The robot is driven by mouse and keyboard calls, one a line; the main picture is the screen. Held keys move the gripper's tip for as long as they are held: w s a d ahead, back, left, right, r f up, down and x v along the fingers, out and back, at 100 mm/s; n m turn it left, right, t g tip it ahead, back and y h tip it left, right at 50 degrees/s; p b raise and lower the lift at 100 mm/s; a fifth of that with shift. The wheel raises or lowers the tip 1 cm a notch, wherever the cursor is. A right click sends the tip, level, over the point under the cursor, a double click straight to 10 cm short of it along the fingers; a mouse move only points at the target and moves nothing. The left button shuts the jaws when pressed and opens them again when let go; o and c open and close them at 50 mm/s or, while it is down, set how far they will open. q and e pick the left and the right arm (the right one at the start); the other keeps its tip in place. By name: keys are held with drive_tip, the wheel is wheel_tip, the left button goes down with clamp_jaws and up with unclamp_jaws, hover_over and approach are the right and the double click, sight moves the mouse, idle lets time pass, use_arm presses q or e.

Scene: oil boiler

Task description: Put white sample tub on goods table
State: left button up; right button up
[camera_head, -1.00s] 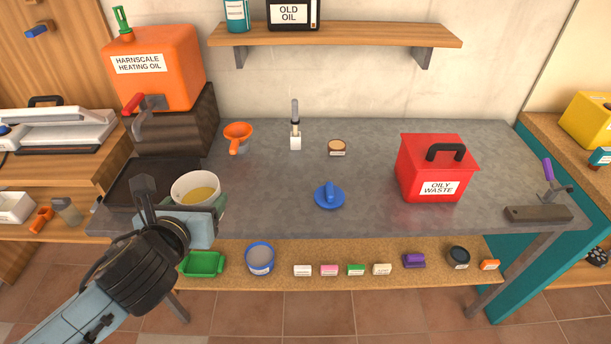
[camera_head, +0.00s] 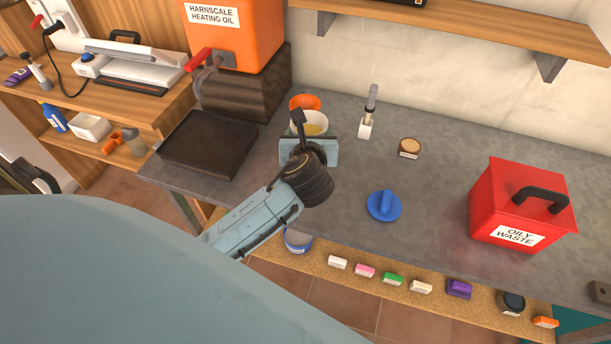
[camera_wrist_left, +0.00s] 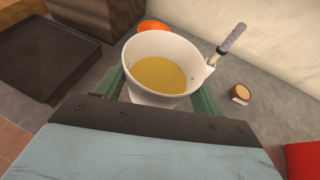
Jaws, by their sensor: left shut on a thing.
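The white sample tub (camera_head: 312,117) holds yellow oil and looks roughly upright. My left gripper (camera_head: 311,135) is shut on it. In the left wrist view, the green fingers of the left gripper (camera_wrist_left: 160,100) stand on both sides of the tub (camera_wrist_left: 152,92). The tub is over the grey-topped table (camera_head: 345,190), in front of the orange funnel (camera_head: 303,102). I cannot tell how high it is above the top. No label shows which table is the goods table. My right gripper is not in view.
A dark tray (camera_head: 208,143) lies left of the tub, by the orange heating-oil tank (camera_head: 238,35). A blue lid (camera_head: 384,206), a small brown pot (camera_head: 409,148) and a red oily-waste bin (camera_head: 521,205) stand to the right. A wooden bench (camera_head: 110,100) is at left.

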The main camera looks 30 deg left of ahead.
use_arm(q)
drive_tip(key=f, duration=0.2)
drive_tip(key=shift+s+a+f+n+g+y, duration=0.15)
drive_tip(key=shift+a+f+n+g+y, duration=0.15)
drive_tip(key=shift+a+f+n+y, duration=0.1)
wheel_tip(320, 180, down, 6)
drive_tip(key=shift+r+b, duration=0.1)
drive_tip(key=shift+b, duration=0.85)
wheel_tip(320, 180, down, 4)
drive_tip(key=shift+f+b, duration=0.15)
drive_tip(key=shift+b, duration=0.55)
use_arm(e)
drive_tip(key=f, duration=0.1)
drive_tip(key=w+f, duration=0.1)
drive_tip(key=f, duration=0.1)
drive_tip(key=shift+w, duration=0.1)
use_arm(q)
drive_tip(key=o, duration=1.1)
drive_tip(key=shift+f, duration=0.1)
drive_tip(key=shift+o, duration=0.2)
